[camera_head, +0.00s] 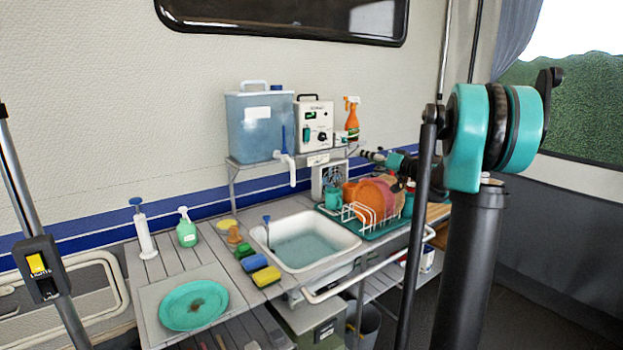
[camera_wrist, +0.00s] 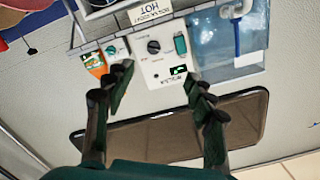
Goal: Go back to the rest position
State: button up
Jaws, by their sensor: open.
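My gripper (camera_wrist: 158,78) is open in the wrist view, with its two dark fingers apart and nothing between them. The wrist view is upside down. Past the fingers it shows the white control box (camera_wrist: 163,50), the orange spray bottle (camera_wrist: 95,63) and the blue water tank (camera_wrist: 228,40). In the head view, my arm's teal and black joint stands large at the right. A dark and teal part of my arm shows beside the shelf's right end, above the dish rack; the fingers are not clear there.
The counter holds a sink (camera_head: 305,243), a dish rack (camera_head: 368,222) with dishes, a teal plate (camera_head: 194,304), sponges and bottles. The shelf (camera_head: 240,163) carries the tank and box. A white rail (camera_head: 365,277) runs along the front. The wall above the counter's left is clear.

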jog(key=s+a+f+g+h, duration=0.2)
jog(key=s+a+f+g, duration=0.15)
jog(key=s+f, duration=0.6)
jog(key=s+a+f+g+h, duration=0.1)
jog(key=s+a+f+g, duration=0.35)
jog(key=s, duration=0.75)
jog(key=s+d+f+h, duration=0.3)
jog(key=s+f, duration=0.5)
jog(key=s, duration=0.3)
jog(key=s+d+f+m+g+h, duration=0.1)
jog(key=s+d+f+h, duration=0.2)
jog(key=s+f, duration=0.6)
jog(key=s+h, duration=0.1)
jog(key=s, duration=0.2)
jog(key=shift+d+f+m+g, duration=0.3)
